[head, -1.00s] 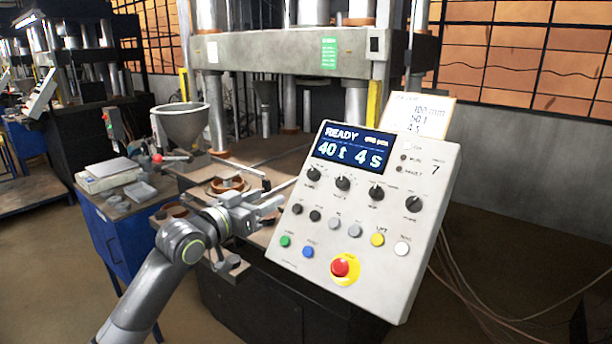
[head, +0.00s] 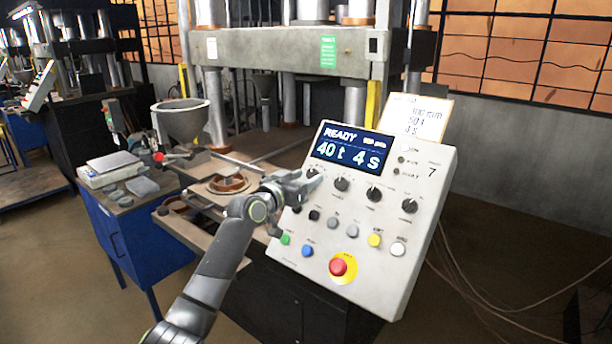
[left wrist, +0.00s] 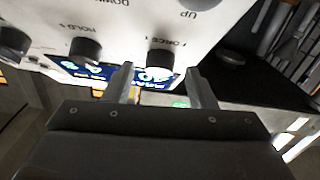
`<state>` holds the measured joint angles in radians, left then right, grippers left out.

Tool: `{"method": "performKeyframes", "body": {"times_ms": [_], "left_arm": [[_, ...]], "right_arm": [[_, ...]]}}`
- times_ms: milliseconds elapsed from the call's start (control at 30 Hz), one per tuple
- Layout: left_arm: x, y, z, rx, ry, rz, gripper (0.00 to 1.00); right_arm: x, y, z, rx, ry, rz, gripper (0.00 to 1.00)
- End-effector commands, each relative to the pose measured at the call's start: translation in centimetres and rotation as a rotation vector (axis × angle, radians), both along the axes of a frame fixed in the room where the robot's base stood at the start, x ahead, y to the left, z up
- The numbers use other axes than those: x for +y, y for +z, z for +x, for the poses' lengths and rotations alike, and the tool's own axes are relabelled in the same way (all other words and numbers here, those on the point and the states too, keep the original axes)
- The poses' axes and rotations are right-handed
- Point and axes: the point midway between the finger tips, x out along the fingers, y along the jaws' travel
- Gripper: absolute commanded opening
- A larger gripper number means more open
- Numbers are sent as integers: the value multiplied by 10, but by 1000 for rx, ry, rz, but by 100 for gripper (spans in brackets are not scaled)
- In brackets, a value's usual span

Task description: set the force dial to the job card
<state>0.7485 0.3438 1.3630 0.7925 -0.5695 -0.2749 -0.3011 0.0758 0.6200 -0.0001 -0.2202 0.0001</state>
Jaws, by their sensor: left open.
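The control panel (head: 330,232) has a display (head: 350,148) reading READY, 40 t and 4 s. The job card (head: 419,116) leans behind its top edge; its last line reads 4 s, and the tonnage above is too blurred to be sure of. The force dial (head: 312,172) is the leftmost black knob in the upper row, partly covered in the head view. In the left wrist view the force dial (left wrist: 162,54) shows upside down. My left gripper (head: 306,181) is open at this dial; its fingertips (left wrist: 160,80) lie either side of it, with no clear contact.
Other black dials (head: 374,194) sit to the right in the same row. Below are coloured buttons and a red emergency stop (head: 339,265). A blue cabinet (head: 135,235) with a scale stands left. The press (head: 285,55) rises behind.

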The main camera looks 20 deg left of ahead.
Motion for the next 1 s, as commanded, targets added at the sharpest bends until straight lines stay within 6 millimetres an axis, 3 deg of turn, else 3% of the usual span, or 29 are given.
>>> {"method": "performKeyframes", "body": {"times_ms": [433, 767, 1000], "left_arm": [[-3, 0, 7, -1, 0, -1, 51], [-3, 0, 7, 0, 0, 0, 9], [-3, -2, 7, -2, -5, 6, 7]], "right_arm": [[-5, 2, 0, 1, 1, -6, 36], [-5, 2, 0, 0, 1, -6, 36], [-5, -4, 0, 0, 1, -5, 36]]}}
